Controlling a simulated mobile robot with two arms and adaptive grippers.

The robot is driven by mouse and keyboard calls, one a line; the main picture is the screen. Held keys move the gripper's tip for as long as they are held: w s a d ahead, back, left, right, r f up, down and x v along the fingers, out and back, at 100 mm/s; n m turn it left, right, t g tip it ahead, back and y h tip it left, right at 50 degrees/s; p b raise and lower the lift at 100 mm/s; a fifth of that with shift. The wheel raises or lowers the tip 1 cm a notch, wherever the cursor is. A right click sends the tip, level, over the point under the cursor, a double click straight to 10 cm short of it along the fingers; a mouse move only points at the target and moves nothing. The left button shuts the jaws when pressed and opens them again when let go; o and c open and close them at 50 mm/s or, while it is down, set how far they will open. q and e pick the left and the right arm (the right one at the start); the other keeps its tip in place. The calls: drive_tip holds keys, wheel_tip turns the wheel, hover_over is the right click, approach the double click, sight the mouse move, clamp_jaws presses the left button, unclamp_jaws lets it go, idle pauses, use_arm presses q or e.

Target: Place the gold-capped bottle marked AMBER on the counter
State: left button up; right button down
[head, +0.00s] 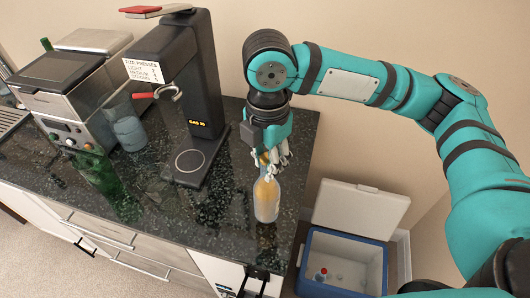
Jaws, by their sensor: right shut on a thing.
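The bottle (266,201) has amber-orange contents and a gold-coloured top, and it is upright at the right end of the dark counter (215,222). No marking on it can be read. My right gripper (271,163) comes down from above and is shut on the bottle's neck, its fingers hiding part of the top. The bottle's base appears at the counter surface; whether it touches cannot be told for certain. My left gripper is not in view.
A black press machine (207,75) stands left of the bottle. A green bottle (100,174), a clear jug (126,128) and a coffee machine (72,95) are farther left. An open blue cooler (345,262) sits on the floor beyond the counter's right edge.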

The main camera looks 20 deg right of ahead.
drive_tip(key=w+f+p, duration=0.1)
drive_tip(key=w+f, duration=0.1)
drive_tip(key=w+d+f+p, duration=0.1)
drive_tip(key=w, duration=0.1)
drive_tip(key=shift+f, duration=0.4)
drive_tip(key=shift+a+f, duration=0.1)
drive_tip(key=shift+f, duration=0.05)
drive_tip(key=c, duration=1.1)
unclamp_jaws()
drive_tip(key=shift+s, duration=0.1)
wheel_tip(320, 180, up, 12)
drive_tip(key=b, duration=0.2)
drive_tip(key=shift+b, duration=0.35)
